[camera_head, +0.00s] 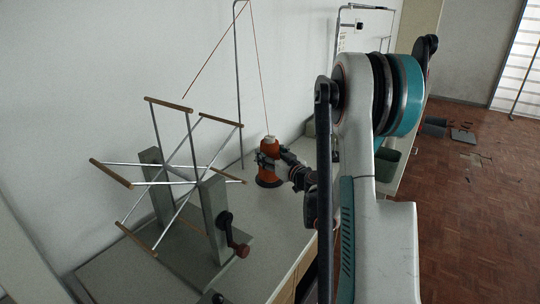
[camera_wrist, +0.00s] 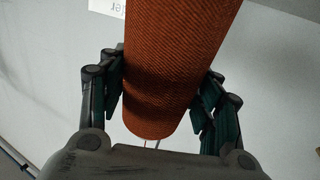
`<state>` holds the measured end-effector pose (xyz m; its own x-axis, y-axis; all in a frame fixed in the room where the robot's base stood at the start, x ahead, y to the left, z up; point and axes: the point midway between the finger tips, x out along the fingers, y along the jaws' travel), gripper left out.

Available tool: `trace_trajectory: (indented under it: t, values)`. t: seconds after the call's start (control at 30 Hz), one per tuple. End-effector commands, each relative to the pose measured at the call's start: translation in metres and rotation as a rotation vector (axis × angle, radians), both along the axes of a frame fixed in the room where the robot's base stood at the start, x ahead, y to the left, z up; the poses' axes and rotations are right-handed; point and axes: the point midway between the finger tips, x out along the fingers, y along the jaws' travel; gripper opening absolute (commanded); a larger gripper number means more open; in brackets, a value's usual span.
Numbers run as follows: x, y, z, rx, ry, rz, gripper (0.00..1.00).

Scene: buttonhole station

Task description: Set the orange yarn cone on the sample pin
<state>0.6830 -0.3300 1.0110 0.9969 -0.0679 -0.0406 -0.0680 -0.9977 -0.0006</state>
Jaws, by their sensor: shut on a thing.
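The orange yarn cone (camera_head: 267,170) stands upright, as far as I can see, over the pale bench beside the wall, with a white tip on top. My gripper (camera_head: 272,154) reaches it from the right and is shut on it at its upper part. In the wrist view the ribbed orange cone (camera_wrist: 178,62) lies between the two fingers of my gripper (camera_wrist: 162,90), one on each side. I cannot make out the sample pin, nor whether the cone's bottom touches the bench.
A yarn swift (camera_head: 165,185) with wooden bars and a crank (camera_head: 238,248) stands left of the cone. A tall thin metal rod (camera_head: 239,85) rises behind, with red thread running from its top. A green bin (camera_head: 387,163) is right, partly behind my arm. A printed card (camera_wrist: 105,8) shows above.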

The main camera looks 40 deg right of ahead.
Motion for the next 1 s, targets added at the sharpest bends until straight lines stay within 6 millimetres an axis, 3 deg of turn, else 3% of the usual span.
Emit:
trace_trajectory:
  t: [0.03,0.07,0.13,0.17,0.63,0.77,1.0]
  values:
    - [0.000,0.000,-0.001,0.000,0.000,0.000,0.30]
    - [0.000,0.000,-0.001,0.000,0.000,0.000,0.63]
    - [0.000,0.000,0.000,0.000,0.000,0.000,0.79]
    - [0.000,0.000,0.000,0.000,0.000,0.000,0.82]
    - [-0.007,0.000,0.000,0.000,0.000,-0.002,0.82]
    - [-0.026,0.001,0.000,0.000,0.000,-0.002,0.82]
    - [-0.076,0.004,0.002,0.000,0.000,-0.003,0.82]
